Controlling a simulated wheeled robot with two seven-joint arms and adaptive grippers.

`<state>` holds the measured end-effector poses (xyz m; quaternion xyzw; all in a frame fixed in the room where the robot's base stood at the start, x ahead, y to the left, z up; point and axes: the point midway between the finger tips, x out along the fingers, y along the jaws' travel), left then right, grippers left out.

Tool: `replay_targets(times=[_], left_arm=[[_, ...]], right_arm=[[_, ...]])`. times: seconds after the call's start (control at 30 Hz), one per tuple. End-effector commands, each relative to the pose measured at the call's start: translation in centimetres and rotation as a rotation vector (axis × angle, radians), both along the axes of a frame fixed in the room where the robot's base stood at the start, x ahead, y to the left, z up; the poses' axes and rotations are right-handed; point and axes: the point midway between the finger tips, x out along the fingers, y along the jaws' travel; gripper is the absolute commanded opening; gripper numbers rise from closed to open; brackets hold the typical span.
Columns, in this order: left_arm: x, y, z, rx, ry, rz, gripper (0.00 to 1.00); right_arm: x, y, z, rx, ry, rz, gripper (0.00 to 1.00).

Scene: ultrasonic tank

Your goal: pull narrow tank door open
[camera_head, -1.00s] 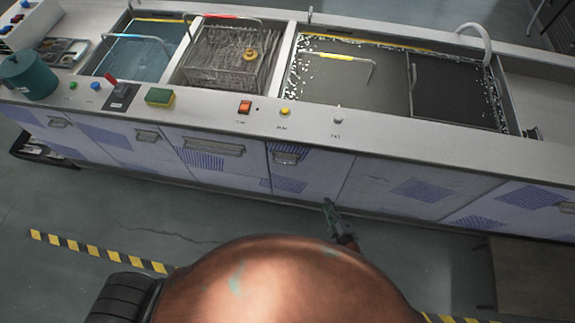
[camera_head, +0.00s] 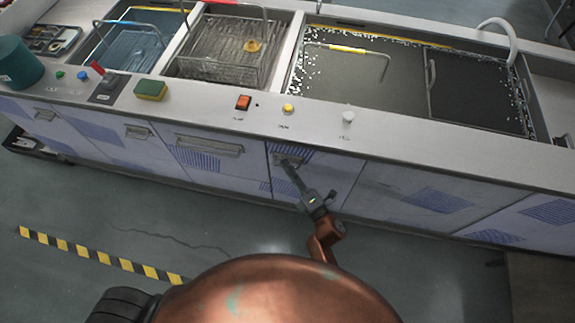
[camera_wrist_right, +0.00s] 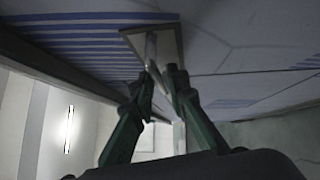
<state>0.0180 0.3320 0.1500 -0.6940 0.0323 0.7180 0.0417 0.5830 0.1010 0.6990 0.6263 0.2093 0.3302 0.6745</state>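The narrow tank door (camera_head: 316,180) is a pale panel with blue stripes in the front of the tank bench, below the orange and yellow buttons. It looks flush with the panels beside it. Its metal handle (camera_head: 285,161) is near its upper left; the handle also shows in the right wrist view (camera_wrist_right: 151,46). My right gripper (camera_head: 289,170) reaches up to this handle. In the wrist view its two green fingers (camera_wrist_right: 160,77) are close together, with the handle bar at their tips; whether they grip it is unclear. My left gripper is not in view.
The bench top carries an orange switch (camera_head: 243,102), a yellow button (camera_head: 288,108), a white knob (camera_head: 348,117) and a sponge (camera_head: 151,90). Another handled panel (camera_head: 208,157) adjoins on the left. The floor (camera_head: 110,215) in front is clear, with striped tape.

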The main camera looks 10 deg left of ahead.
Motion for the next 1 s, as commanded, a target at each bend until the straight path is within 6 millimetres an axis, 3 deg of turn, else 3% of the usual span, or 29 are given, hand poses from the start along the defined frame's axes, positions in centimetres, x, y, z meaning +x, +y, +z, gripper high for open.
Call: replay_targets(times=[0.37, 0.6, 1.0], left_arm=[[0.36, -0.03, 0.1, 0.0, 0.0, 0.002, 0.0], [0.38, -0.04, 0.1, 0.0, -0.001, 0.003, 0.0], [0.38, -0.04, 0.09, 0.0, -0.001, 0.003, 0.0]], right_arm=[[0.54, 0.54, 0.09, 0.0, 0.001, 0.0, 0.14], [0.54, 0.51, 0.06, 0.0, 0.001, -0.001, 0.0], [0.54, 0.47, 0.04, -0.001, 0.002, -0.001, 0.0]])
